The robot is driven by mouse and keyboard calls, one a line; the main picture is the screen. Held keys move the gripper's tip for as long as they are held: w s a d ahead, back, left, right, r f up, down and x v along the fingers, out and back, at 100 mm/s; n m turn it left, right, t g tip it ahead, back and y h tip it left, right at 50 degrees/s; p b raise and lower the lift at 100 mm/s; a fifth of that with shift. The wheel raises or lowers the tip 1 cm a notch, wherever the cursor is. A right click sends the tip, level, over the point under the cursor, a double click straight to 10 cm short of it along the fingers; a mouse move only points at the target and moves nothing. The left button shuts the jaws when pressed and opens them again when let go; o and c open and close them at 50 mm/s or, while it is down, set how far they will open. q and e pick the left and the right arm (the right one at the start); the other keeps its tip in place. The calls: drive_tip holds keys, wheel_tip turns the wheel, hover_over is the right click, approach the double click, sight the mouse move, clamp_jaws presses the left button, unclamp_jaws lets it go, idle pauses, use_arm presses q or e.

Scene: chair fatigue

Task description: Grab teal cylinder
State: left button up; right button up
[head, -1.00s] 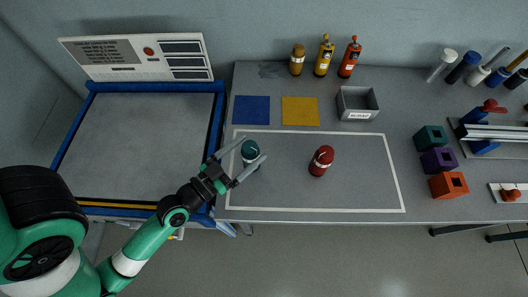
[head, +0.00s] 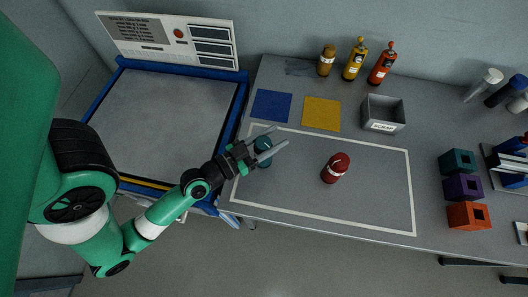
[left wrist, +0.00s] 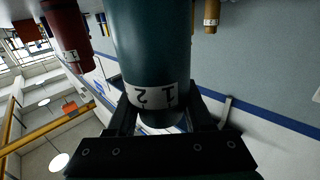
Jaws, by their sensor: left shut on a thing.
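The teal cylinder (head: 263,150) stands inside the white outlined area of the table, near its left side. My left gripper (head: 266,147) has its two fingers on either side of it and is shut on it. In the left wrist view the teal cylinder (left wrist: 150,50) fills the middle, with a white label band between the fingers (left wrist: 160,112). The fingers partly hide it in the head view. I cannot tell whether its base touches the table. My right gripper is not in view.
A red cylinder (head: 335,168) stands to the right in the same outline. Blue (head: 271,105) and yellow (head: 321,113) squares and a grey scrap bin (head: 383,114) lie behind. Bottles (head: 355,59) stand at the back. Coloured blocks (head: 462,187) are at the right.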

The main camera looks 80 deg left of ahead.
use_arm(q)
clamp_jaws()
drive_tip(key=shift+r, duration=0.3)
drive_tip(key=r+p, duration=0.2)
drive_tip(key=d+r+p, duration=0.1)
drive_tip(key=p, duration=0.2)
drive_tip(key=r+p, duration=0.2)
drive_tip(key=p, duration=0.1)
drive_tip(key=shift+s+d+r, duration=0.2)
drive_tip(key=shift+s+r, duration=0.15)
drive_tip(key=s+d+r+p, duration=0.3)
drive_tip(key=d+p, duration=0.2)
drive_tip(key=p, duration=0.4)
drive_tip(key=s+d+r+p, duration=0.2)
drive_tip(key=d+p, duration=0.4)
drive_tip(key=p, duration=0.4)
drive_tip(key=shift+s+r, duration=0.4)
drive_tip(key=shift+r, duration=0.45)
